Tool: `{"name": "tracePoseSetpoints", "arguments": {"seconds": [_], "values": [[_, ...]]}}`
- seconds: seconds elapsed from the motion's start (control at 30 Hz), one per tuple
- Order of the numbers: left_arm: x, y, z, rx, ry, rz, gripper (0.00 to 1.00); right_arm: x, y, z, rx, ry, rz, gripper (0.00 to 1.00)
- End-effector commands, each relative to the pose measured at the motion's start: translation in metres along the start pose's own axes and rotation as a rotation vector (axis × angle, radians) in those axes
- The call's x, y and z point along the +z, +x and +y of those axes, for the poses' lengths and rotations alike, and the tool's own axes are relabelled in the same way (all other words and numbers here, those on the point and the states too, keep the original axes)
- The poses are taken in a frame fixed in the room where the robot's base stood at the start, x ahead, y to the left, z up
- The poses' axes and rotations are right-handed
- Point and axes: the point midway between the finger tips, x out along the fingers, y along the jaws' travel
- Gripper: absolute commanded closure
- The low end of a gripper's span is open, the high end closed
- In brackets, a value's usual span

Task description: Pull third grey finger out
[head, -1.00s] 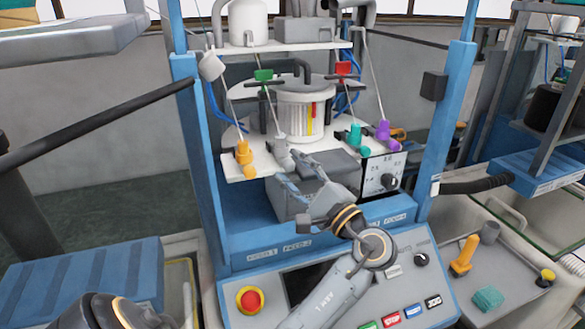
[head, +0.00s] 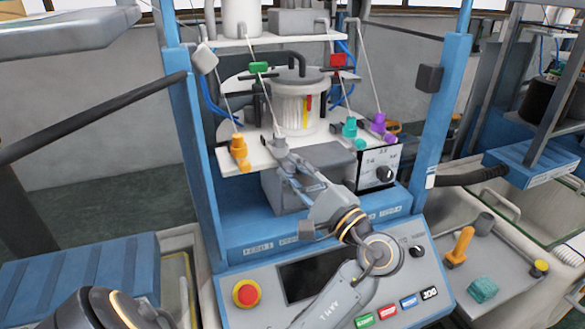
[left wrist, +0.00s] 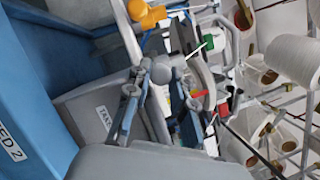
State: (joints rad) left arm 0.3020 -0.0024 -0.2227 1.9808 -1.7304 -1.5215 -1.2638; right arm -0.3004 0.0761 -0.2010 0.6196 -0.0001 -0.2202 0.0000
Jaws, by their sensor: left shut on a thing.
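The grey finger (head: 281,146) sits on the white plate (head: 222,162) between the orange finger (head: 239,148) and the teal finger (head: 350,129). A purple finger (head: 381,123) is at the right end. My left gripper (head: 285,165) reaches up from the front and is shut on the grey finger's near end. In the left wrist view the grey finger (left wrist: 163,70) shows its round knob between the gripper's jaws (left wrist: 158,92), with the orange finger (left wrist: 146,13) above it. The exact contact is partly hidden. My right gripper is not in view.
A grey box (head: 288,195) is under my left gripper. The control panel (head: 283,276) with a red stop button (head: 246,293) is in front. Blue posts (head: 447,100) flank the machine. A tray (head: 510,262) with an orange lever is at the right.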

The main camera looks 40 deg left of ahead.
Motion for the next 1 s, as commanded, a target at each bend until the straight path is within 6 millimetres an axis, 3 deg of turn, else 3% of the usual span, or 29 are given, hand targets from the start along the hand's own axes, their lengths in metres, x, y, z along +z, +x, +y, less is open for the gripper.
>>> {"name": "tracePoseSetpoints", "arguments": {"seconds": [0.03,0.13,0.47,0.8,1.0], "values": [[-0.001,-0.001,0.002,0.005,0.002,0.002,0.73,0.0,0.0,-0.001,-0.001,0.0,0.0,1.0],[-0.001,-0.001,0.002,0.004,0.002,0.002,0.54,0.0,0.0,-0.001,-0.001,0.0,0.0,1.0],[-0.001,-0.003,0.001,0.003,0.001,0.003,0.54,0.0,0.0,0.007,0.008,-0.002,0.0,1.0],[-0.001,-0.053,0.001,0.004,0.002,0.005,0.54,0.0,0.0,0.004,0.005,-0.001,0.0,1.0],[-0.001,-0.074,0.001,0.003,0.001,0.003,0.54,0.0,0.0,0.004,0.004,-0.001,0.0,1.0]]}}
